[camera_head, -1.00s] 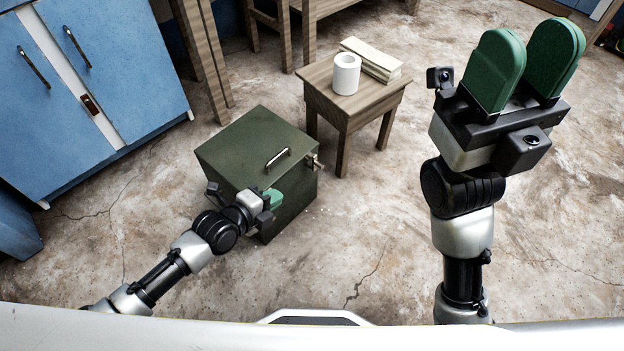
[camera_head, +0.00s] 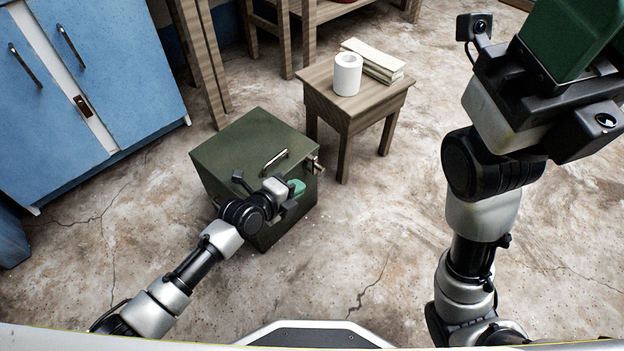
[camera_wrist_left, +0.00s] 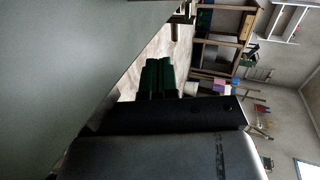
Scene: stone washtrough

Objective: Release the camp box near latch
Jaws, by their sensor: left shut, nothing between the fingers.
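The dark green camp box (camera_head: 235,150) stands on the floor, with a bar handle on its lid. A small metal latch (camera_head: 315,163) sticks out at its upper right edge; it also shows in the left wrist view (camera_wrist_left: 181,17). My left gripper (camera_head: 297,187) is at the box's front side, below the handle and a little short of the latch. Its green fingers (camera_wrist_left: 158,76) are together and empty, apart from the latch. My right gripper (camera_head: 585,35) is high at the upper right, partly cut off by the frame; its fingers were parted in the earlier frame.
A small wooden table (camera_head: 352,105) with a white roll (camera_head: 347,74) and pale blocks (camera_head: 373,60) stands close behind the box at right. Blue cabinets (camera_head: 95,90) stand at the left. The floor right of the box is clear.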

